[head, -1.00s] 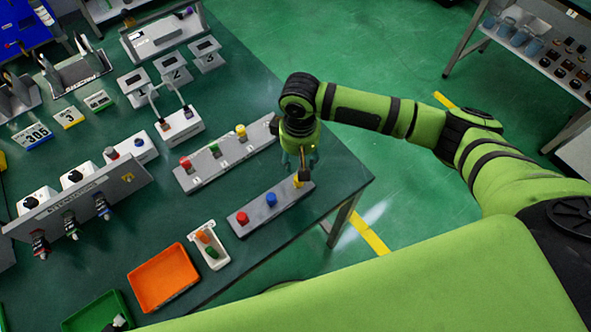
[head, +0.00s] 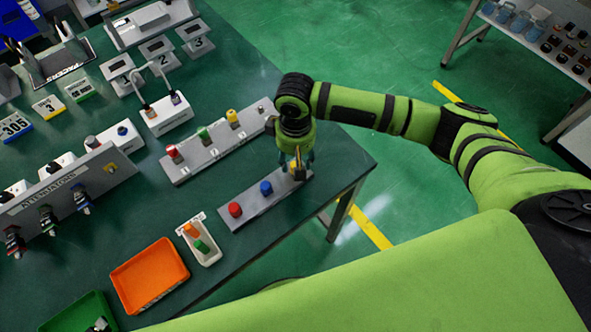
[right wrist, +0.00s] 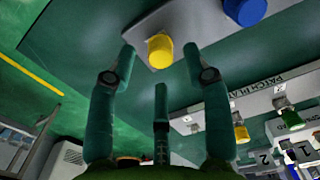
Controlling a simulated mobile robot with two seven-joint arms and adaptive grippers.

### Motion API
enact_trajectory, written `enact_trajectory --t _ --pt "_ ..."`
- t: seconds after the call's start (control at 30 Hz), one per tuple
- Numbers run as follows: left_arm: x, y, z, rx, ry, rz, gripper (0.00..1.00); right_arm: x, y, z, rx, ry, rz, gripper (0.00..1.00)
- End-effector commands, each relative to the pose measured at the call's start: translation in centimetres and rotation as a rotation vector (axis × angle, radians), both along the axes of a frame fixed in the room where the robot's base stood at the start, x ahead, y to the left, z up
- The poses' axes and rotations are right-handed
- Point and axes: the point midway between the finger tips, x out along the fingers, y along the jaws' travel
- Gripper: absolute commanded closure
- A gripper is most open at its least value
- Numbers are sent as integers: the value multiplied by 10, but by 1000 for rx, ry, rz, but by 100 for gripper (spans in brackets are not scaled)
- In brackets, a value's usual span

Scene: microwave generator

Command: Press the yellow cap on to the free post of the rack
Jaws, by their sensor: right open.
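The near grey rack (head: 250,203) carries a red cap (head: 235,209), a blue cap (head: 266,188) and, at its right end, the yellow cap (head: 294,164). My right gripper (head: 297,160) points down over that right end, and its fingers partly hide the yellow cap. In the right wrist view the yellow cap (right wrist: 160,51) stands on the rack plate between and just beyond my open fingertips (right wrist: 160,62), with no clear contact. The blue cap (right wrist: 245,9) is beside it. How far down the yellow cap sits on its post cannot be told. My left gripper is not in view.
The longer patch plate (head: 215,145) behind bears red, green and yellow connectors. A white tray (head: 207,252) with orange and green pieces, an orange tray (head: 150,275) and a green tray (head: 80,318) lie to the left. The table's edge is close on the right.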

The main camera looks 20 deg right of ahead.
Motion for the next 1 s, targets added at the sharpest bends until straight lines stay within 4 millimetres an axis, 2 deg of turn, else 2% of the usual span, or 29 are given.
enact_trajectory --t 0.1,0.23,1.0 --pt "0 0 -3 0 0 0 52 0 1 -13 1 -1 0 50" --pt "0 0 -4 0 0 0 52 1 1 -19 1 -1 1 50" --pt "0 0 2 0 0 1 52 1 1 -18 0 -1 0 50"
